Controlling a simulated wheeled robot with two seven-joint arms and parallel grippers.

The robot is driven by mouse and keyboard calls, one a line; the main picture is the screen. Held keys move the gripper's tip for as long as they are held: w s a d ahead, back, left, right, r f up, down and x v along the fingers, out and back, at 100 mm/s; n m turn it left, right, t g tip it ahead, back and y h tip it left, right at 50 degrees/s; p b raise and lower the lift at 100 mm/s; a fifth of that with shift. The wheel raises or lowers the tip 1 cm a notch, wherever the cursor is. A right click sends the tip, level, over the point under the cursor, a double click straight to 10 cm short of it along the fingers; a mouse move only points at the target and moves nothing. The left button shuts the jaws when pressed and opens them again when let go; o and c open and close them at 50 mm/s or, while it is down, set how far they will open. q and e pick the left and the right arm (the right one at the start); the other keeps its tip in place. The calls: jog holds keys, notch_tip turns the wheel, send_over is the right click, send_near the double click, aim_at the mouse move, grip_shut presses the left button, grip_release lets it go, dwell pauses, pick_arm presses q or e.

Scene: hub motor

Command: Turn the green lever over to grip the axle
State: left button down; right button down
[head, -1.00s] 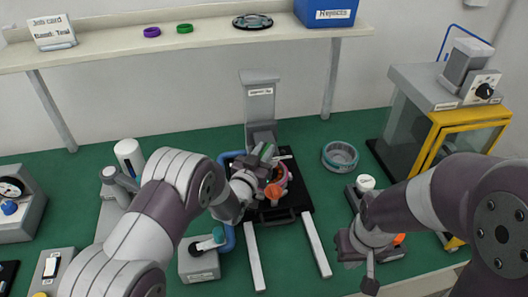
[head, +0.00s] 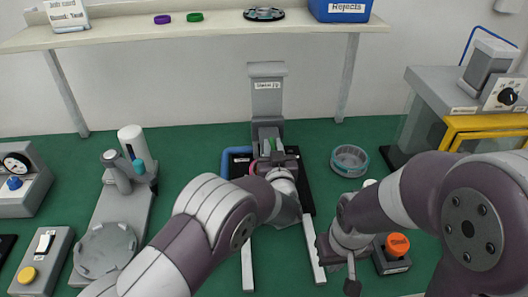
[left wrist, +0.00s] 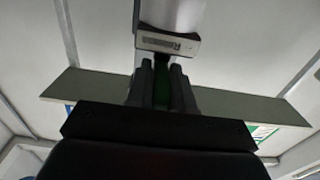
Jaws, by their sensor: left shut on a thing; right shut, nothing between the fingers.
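The axle fixture (head: 267,95), a grey upright post with a small label, stands at the back of the table on a dark base. My left gripper (head: 271,154) is at this spot and is shut on the lever. In the left wrist view, the lever (left wrist: 162,94) is a dark green strip between the fingers (left wrist: 162,75), below the grey labelled block. The axle is hidden behind my left wrist. My right gripper (head: 351,276) is shut and empty, low over the table's right side.
A grey-teal ring (head: 349,158) lies right of the fixture. An orange knob (head: 397,244) on a dark base sits beside my right gripper. A yellow-framed machine (head: 460,125) stands at the right. A press (head: 122,185) stands left. A shelf (head: 210,32) spans the back.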

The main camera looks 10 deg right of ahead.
pick_arm(q)
jog(key=n+g+y, duration=0.1)
jog(key=n+y, duration=0.1)
jog(key=y, duration=0.1)
jog(key=d+n+g+y+b, duration=0.1)
jog(key=n+y, duration=0.1)
jog(key=y, duration=0.1)
jog(key=d+n+g+y+b, duration=0.1)
jog(key=n+y, duration=0.1)
jog(key=y, duration=0.2)
jog(key=shift+w+n, duration=0.25)
jog(key=shift+n, duration=0.15)
pick_arm(e)
jog(key=shift+w+d+f, duration=0.1)
jog(key=shift+d+f, duration=0.15)
jog(key=shift+f, duration=0.3)
jog(key=shift+w+d+f, duration=0.1)
jog(key=shift+d+f, duration=0.1)
jog(key=shift+f, duration=0.3)
pick_arm(q)
jog(key=c, duration=1.1)
grip_release()
